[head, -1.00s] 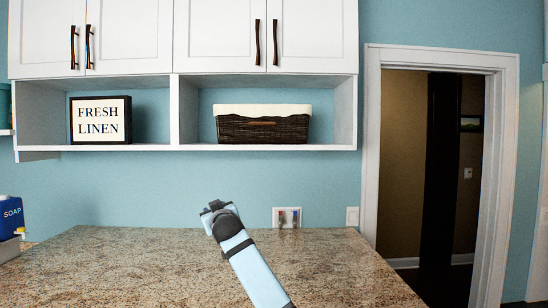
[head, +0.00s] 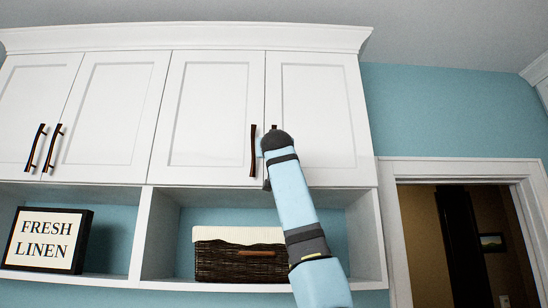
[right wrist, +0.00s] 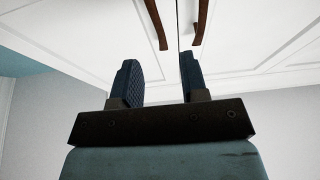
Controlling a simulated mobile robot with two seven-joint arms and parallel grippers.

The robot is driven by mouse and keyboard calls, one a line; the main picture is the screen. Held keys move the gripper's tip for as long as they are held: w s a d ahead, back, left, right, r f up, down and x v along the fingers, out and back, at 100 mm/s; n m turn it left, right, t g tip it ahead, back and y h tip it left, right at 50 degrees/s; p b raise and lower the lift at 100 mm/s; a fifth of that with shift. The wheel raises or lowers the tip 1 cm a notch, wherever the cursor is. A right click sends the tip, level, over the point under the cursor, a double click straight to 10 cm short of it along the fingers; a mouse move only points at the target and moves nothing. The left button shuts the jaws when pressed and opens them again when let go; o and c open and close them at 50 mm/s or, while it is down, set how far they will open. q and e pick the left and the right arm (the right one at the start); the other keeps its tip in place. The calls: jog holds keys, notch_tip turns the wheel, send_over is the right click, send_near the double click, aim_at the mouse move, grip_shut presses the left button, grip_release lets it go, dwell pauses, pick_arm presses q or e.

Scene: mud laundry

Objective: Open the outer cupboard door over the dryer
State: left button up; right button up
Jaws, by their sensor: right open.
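The rightmost white cupboard door (head: 325,110) is shut, flush with the door on its left (head: 210,110). Its dark handle is mostly hidden behind my right arm in the head view; only its top end (head: 274,127) shows. Two dark handles (right wrist: 157,25) (right wrist: 201,20) show beyond the fingertips, either side of the door seam. No contact is visible. My left gripper is not in view.
Below the doors is an open shelf with a wicker basket (head: 240,258) and a "FRESH LINEN" sign (head: 48,240). Another pair of shut doors (head: 115,110) is at left. A doorway (head: 465,240) is at right. Blue wall right of the cupboard is clear.

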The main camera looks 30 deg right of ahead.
jog(key=s+r+p+x, duration=0.1)
jog(key=p+x, duration=0.9)
jog(key=x, duration=0.3)
jog(key=shift+w+d+r, duration=0.3)
jog(key=shift+d+r, duration=0.05)
jog(key=shift+r, duration=0.05)
jog(key=shift+a, duration=0.1)
grip_shut()
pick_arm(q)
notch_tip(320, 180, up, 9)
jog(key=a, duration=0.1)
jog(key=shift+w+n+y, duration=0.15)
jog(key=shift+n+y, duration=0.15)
pick_arm(e)
jog(key=shift+s, duration=0.1)
